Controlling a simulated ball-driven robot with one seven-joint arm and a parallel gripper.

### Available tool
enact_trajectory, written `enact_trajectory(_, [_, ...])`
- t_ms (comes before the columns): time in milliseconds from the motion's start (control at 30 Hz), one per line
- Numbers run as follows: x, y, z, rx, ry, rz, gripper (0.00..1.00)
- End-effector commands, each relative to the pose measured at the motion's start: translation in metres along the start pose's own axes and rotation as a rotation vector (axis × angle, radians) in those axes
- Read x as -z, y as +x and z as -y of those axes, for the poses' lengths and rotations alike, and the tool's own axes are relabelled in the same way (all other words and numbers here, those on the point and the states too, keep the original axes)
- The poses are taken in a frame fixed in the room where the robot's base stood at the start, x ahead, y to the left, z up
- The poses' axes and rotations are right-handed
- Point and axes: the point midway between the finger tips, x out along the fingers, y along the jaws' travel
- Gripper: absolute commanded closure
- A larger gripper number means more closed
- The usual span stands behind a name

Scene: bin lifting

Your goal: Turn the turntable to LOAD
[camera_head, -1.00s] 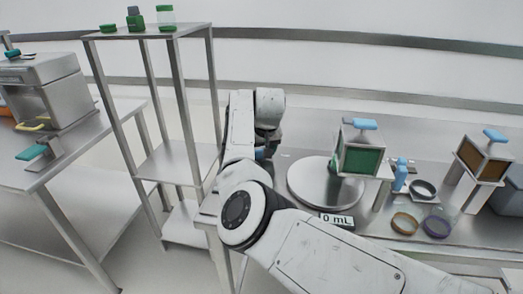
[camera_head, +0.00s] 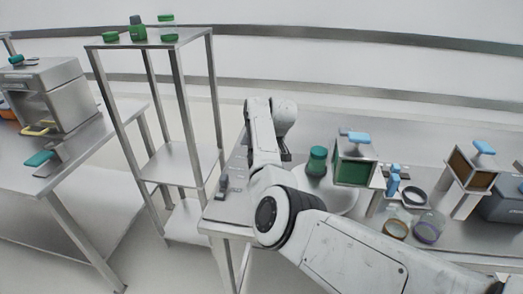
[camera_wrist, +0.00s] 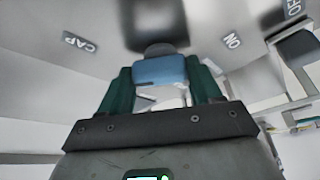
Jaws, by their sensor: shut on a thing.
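The turntable (camera_head: 342,202) is a pale round plate on the steel bench, partly hidden by my arm. A green-capped jar (camera_head: 317,161) stands on it, left of a dispenser box with a green front (camera_head: 355,172). My gripper (camera_wrist: 162,76) has green fingers shut on a blue handle (camera_wrist: 158,70) in the wrist view. In the head view my gripper is mostly hidden behind my arm, left of the turntable. I cannot tell from these views what the handle's lower end joins. Labels CAP (camera_wrist: 80,42) and NO (camera_wrist: 232,41) show on the surface around it.
A second dispenser with a brown front (camera_head: 472,170) stands at the right. A blue bottle (camera_head: 393,180) and several rings and jars lie between them. A tall steel rack (camera_head: 150,110) stands left of the bench. A small dark lever (camera_head: 222,183) is at the bench's left end.

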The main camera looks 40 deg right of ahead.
Motion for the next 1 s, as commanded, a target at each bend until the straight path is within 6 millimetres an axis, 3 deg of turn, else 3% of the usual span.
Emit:
enact_trajectory(500, [0.0015, 0.0026, -0.0031, 0.174, -0.419, -0.002, 0.67])
enact_trajectory(1000, [0.0036, 0.0014, -0.0024, 0.250, -0.602, -0.003, 0.67])
